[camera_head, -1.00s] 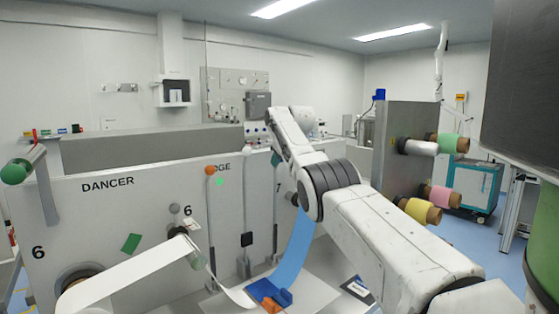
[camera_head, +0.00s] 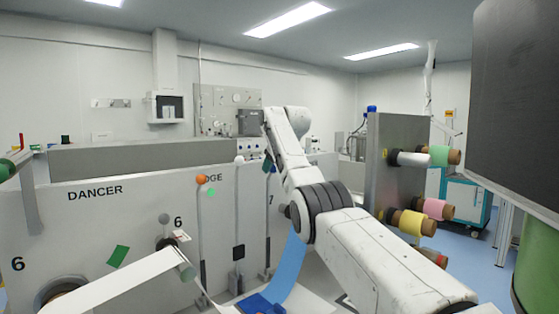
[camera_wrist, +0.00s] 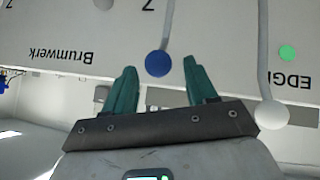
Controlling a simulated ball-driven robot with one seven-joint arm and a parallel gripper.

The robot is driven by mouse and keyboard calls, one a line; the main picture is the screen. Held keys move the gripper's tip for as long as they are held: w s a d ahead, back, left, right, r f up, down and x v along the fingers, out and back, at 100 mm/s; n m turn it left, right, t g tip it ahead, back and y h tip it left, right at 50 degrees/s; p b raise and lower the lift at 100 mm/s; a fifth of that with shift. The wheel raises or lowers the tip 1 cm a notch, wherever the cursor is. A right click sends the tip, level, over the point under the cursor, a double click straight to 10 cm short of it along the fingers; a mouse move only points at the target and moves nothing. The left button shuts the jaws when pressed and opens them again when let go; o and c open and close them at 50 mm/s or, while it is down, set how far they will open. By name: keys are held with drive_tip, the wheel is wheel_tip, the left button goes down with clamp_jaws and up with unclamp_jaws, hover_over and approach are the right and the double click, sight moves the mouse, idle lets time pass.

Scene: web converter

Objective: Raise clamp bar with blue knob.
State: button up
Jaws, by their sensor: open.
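The blue knob (camera_wrist: 158,63) is a round ball on the end of a grey rod. In the wrist view it shows between the teal fingers of my gripper (camera_wrist: 159,71), near their tips. My gripper is open, with the left and right fingers on either side of the knob and a visible gap to each. I cannot tell how deep between the fingers the knob sits. In the head view my gripper (camera_head: 268,163) is small and partly covers the top of the rod (camera_head: 268,220), so the knob is hard to make out.
A white knob (camera_head: 239,160) and an orange knob (camera_head: 202,179) stand on rods to the left along the grey panel (camera_head: 130,215). Blue web (camera_head: 288,270) hangs below my arm.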

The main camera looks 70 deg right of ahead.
drive_tip(key=b+v, duration=0.2)
drive_tip(key=v, duration=0.5)
drive_tip(key=shift+a+r, duration=0.2)
drive_tip(key=shift+r, duration=0.05)
